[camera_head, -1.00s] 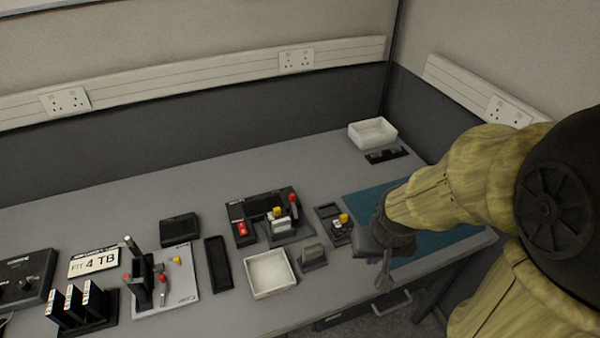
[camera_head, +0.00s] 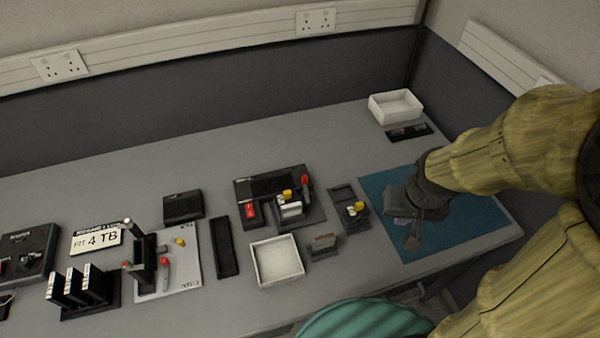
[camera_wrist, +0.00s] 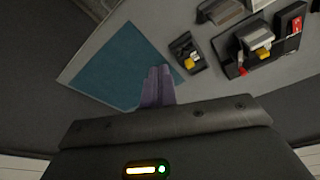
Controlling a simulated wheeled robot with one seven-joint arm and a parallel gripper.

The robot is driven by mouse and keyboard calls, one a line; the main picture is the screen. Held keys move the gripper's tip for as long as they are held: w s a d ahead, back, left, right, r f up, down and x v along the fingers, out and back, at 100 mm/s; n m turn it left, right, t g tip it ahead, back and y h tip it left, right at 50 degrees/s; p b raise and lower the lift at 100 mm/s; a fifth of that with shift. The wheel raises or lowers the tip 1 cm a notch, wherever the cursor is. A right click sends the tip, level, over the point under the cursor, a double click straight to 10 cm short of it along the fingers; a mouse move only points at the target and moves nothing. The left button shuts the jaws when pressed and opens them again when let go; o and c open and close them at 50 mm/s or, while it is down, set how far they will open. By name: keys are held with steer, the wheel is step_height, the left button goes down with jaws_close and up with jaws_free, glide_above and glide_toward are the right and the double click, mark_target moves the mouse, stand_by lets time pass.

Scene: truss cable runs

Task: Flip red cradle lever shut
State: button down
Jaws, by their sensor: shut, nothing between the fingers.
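A black cradle unit (camera_head: 300,211) stands mid-table. It holds a pale block (camera_head: 291,210) and has a red-tipped lever (camera_head: 304,181) standing up at its right and a yellow knob (camera_head: 287,194) beside it. The red tip also shows in the wrist view (camera_wrist: 243,71). The lever's exact angle is too small to tell. My gripper (camera_head: 411,243) is over the blue mat, to the right of the cradle and apart from it. Its fingers are together and empty in the wrist view (camera_wrist: 158,78).
A smaller black holder with a yellow knob (camera_head: 354,209) stands between the cradle and the blue mat (camera_head: 470,222). A white tray (camera_head: 277,262) and a small block stand (camera_head: 323,247) are in front. A board with red and yellow levers (camera_head: 187,262) lies left.

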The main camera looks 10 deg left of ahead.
steer(key=w+a+n+p, duration=0.2)
steer(key=w+a+n, duration=0.1)
steer(key=w+n, duration=0.15)
steer(key=n+g+y+p, duration=0.4)
steer(key=n+p, duration=0.4)
steer(key=n, duration=0.9)
glide_above(306, 189)
steer(key=w+a, duration=0.2)
steer(key=a, duration=0.1)
step_height(306, 189, down, 5)
steer(key=shift+s+r, duration=0.1)
steer(key=shift+r, duration=0.05)
step_height(306, 189, down, 10)
steer(key=p, duration=0.6)
steer(key=shift+d+r, duration=0.25)
steer(key=shift+d, duration=0.05)
steer(key=shift+a+m, duration=0.1)
steer(key=shift+m, duration=0.15)
